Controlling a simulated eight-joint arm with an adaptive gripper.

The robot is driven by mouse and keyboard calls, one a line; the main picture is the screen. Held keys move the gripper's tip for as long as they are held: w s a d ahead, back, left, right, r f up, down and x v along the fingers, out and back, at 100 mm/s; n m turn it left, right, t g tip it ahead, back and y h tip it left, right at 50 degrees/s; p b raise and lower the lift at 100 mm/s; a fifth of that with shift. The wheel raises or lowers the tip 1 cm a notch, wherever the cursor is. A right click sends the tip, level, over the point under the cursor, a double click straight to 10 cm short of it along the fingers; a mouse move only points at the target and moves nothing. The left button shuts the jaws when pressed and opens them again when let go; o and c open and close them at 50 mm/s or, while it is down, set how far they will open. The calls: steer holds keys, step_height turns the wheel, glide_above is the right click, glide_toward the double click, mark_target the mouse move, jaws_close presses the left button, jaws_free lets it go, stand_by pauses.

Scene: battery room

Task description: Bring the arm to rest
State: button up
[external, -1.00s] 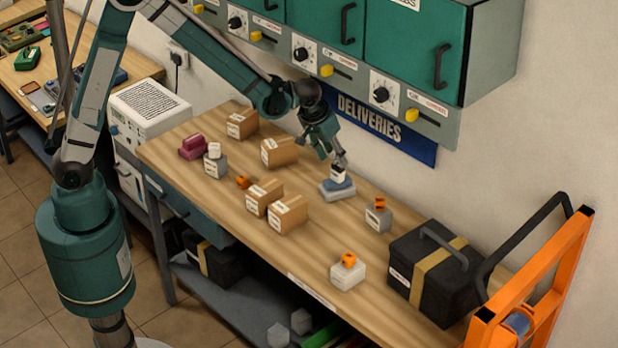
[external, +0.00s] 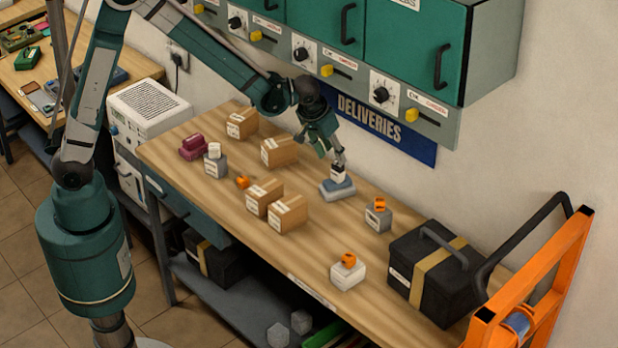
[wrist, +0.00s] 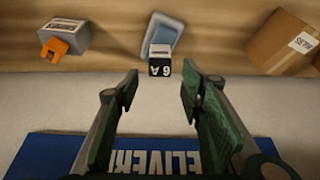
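My gripper (external: 331,152) is over the far side of the wooden workbench (external: 180,152). In the wrist view my gripper (wrist: 160,88) is open, with nothing between its fingers. A small block (external: 338,175) with a white and a black face stands on a grey stand (external: 329,194) with a blue top. In the wrist view the block (wrist: 160,68) shows "6 A" and lies beyond the fingertips, apart from them. The stand (wrist: 163,32) shows behind it.
Several cardboard boxes (external: 288,214) stand left of the stand. Grey blocks with orange pieces (external: 379,218) and a black case (external: 435,280) stand to the right. The wall with the blue DELIVERIES sign (external: 385,128) and green cabinets (external: 415,45) is close behind my gripper.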

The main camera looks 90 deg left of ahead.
steer(key=s+d+r+m+t+h+b, duration=0.15)
steer(key=s+d+r+m+b, duration=0.25)
steer(key=s+d+r, duration=1)
steer(key=s+d+f+m+t+h+b, duration=0.1)
steer(key=s+d+m, duration=0.1)
steer(key=s+d, duration=0.4)
steer(key=s+d+f+m+t+b, duration=0.1)
steer(key=s+d, duration=0.5)
steer(key=s, duration=0.9)
steer(key=shift+d+m+h+b, duration=0.25)
steer(key=shift+m+h+b, duration=0.15)
steer(key=shift+m, duration=0.6)
steer(key=shift+f+t, duration=0.1)
steer(key=shift+t, duration=0.15)
